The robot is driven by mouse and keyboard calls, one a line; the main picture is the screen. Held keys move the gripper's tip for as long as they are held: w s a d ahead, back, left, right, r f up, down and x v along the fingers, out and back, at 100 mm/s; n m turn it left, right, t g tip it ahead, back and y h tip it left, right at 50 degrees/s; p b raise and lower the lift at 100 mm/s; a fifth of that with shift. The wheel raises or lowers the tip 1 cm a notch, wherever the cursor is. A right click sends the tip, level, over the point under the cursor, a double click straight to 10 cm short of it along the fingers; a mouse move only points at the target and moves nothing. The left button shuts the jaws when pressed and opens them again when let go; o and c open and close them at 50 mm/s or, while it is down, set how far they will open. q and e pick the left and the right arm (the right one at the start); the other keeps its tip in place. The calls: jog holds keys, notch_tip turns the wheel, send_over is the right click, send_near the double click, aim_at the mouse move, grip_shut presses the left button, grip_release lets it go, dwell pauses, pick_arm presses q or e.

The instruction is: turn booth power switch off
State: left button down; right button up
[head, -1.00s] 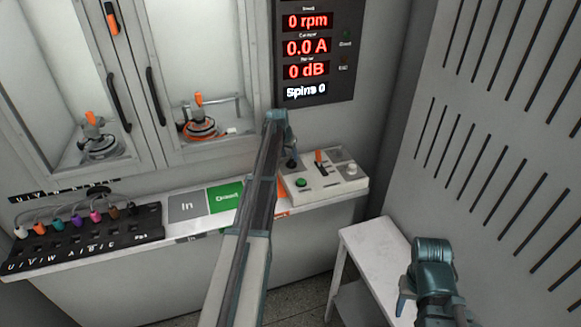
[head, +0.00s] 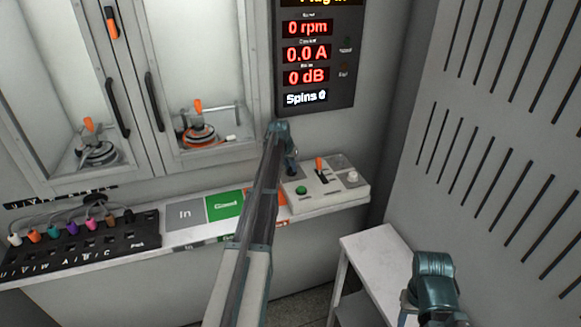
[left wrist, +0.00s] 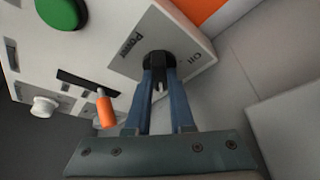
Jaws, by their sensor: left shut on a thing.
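The white control box (head: 325,204) sits on the ledge below the display. Its booth power switch is a round black knob (left wrist: 154,58) beside the printed words "POWER" and "Off" in the left wrist view. My left gripper (left wrist: 159,82) is shut on this knob, with a blue finger on each side. In the head view, my left gripper (head: 290,165) comes down at the box's back left corner and mostly hides the knob. My right gripper (head: 425,300) is at the lower right, away from the box; its fingers are not clear.
The box also bears a green button (head: 301,190), an orange-tipped lever (head: 320,170) and a white knob (head: 352,177). Left along the ledge are a green "Good" tray (head: 224,206), a grey "In" tray (head: 184,214) and a black connector rack (head: 80,245). A white side table (head: 385,252) stands right.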

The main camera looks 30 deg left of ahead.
pick_arm(q)
jog(key=shift+n, duration=0.3)
jog(key=n+y, duration=0.1)
jog(key=n, duration=0.2)
jog(key=shift+d+n+g+y, duration=0.15)
jog(key=shift+n+g+y, duration=0.15)
jog(key=shift+n+y, duration=0.1)
jog(key=n, duration=0.2)
jog(key=n+g+y, duration=0.1)
jog(key=n, duration=0.1)
jog(key=shift+w+n, duration=0.2)
jog(key=shift+n, duration=0.1)
jog(key=n, duration=0.2)
jog(key=n+g+y, duration=0.1)
jog(key=n, duration=0.1)
jog(key=shift+w+d+g, duration=0.1)
jog(key=shift+w+g, duration=0.05)
jog(key=shift+g, duration=0.15)
jog(key=n, duration=0.2)
jog(key=n+g, duration=0.1)
jog(key=n, duration=0.1)
jog(key=shift+n+g, duration=0.3)
jog(key=c, duration=0.8)
grip_release()
